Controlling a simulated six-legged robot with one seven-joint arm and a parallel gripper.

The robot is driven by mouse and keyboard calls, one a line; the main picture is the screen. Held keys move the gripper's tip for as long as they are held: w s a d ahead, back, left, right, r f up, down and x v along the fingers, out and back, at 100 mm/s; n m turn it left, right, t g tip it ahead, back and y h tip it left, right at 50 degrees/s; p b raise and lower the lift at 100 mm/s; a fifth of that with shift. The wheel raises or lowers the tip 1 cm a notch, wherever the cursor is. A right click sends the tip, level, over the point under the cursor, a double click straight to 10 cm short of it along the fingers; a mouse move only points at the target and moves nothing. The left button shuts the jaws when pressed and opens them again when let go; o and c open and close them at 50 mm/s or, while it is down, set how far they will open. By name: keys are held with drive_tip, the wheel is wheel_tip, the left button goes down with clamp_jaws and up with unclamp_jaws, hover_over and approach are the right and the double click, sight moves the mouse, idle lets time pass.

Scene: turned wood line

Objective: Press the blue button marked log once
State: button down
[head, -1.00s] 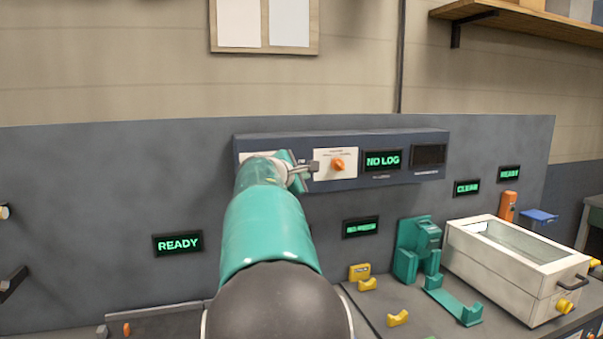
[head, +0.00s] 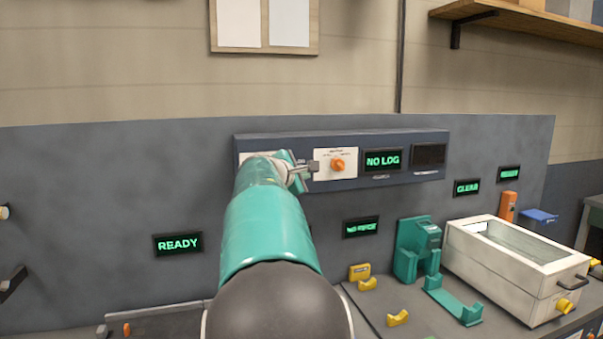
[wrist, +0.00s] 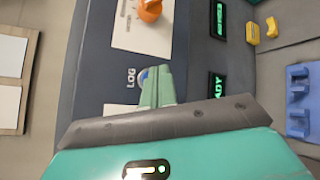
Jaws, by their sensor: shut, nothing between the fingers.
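In the head view my gripper (head: 306,170) is at the left part of the dark wall panel (head: 420,176), and my arm hides the button. The panel's display (head: 383,161) reads NO LOG in green.
An orange knob (head: 338,166) on a white plate sits just right of my gripper. A dark blank screen (head: 429,155) is at the panel's right end. A READY display (head: 178,244) is lower left. A white bin (head: 505,274) and a teal holder (head: 412,250) stand on the bench.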

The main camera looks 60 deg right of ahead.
drive_tip(key=shift+d, duration=0.1)
idle(0.5)
drive_tip(key=shift+w+d, duration=0.2)
drive_tip(key=shift+w, duration=0.1)
drive_tip(key=shift+w+d, duration=0.25)
drive_tip(key=shift+d, duration=0.05)
idle(0.7)
drive_tip(key=shift+s+a, duration=0.55)
drive_tip(key=shift+a, duration=0.05)
idle(0.3)
drive_tip(key=shift+s+a, duration=1.75)
